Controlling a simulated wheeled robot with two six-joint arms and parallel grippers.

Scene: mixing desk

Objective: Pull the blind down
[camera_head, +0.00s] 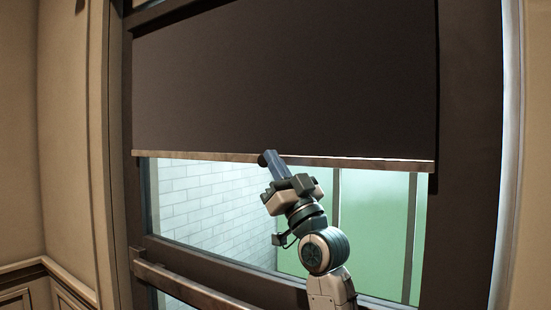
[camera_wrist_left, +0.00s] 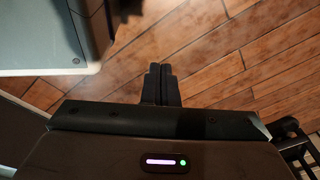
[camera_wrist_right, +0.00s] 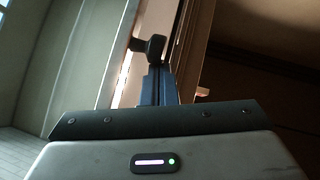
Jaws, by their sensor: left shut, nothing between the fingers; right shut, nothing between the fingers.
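The dark blind (camera_head: 285,80) covers the upper part of the window in the head view. Its pale bottom bar (camera_head: 370,164) hangs across the glass. A small dark knob (camera_head: 262,159) sits at the bar, left of its middle; it also shows in the right wrist view (camera_wrist_right: 151,46). My right gripper (camera_head: 271,157) is shut and empty, its blue fingers raised to the bar beside the knob. In the right wrist view its fingertips (camera_wrist_right: 160,70) lie just below the knob; I cannot tell whether they touch. My left gripper (camera_wrist_left: 160,70) is shut and empty above the floor.
Below the blind, the window glass (camera_head: 205,205) shows a white brick wall and a green area behind it. A horizontal rail (camera_head: 190,284) crosses the frame low on the left. Wooden floor (camera_wrist_left: 230,50) and a pale-topped piece of furniture (camera_wrist_left: 40,45) show in the left wrist view.

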